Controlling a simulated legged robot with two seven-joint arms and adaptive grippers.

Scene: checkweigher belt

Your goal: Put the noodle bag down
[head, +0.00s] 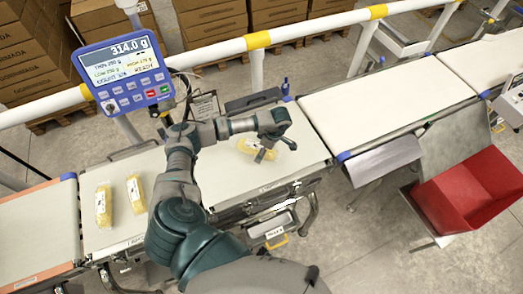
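My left gripper (276,149) is directly over the right part of this bag. Its two dark fingers look spread apart, one across the bag and one to the right of it. The gripper hides part of the bag, and I cannot tell whether the fingers touch it. My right gripper is not in view.
Two more noodle bags (103,205) (135,193) lie on the left belt (112,238). A blue weigher display (121,70) reads 314.0 g. A white belt (395,90) at right is empty. A red bin (465,190) stands below it. A white-yellow rail (215,50) runs behind.

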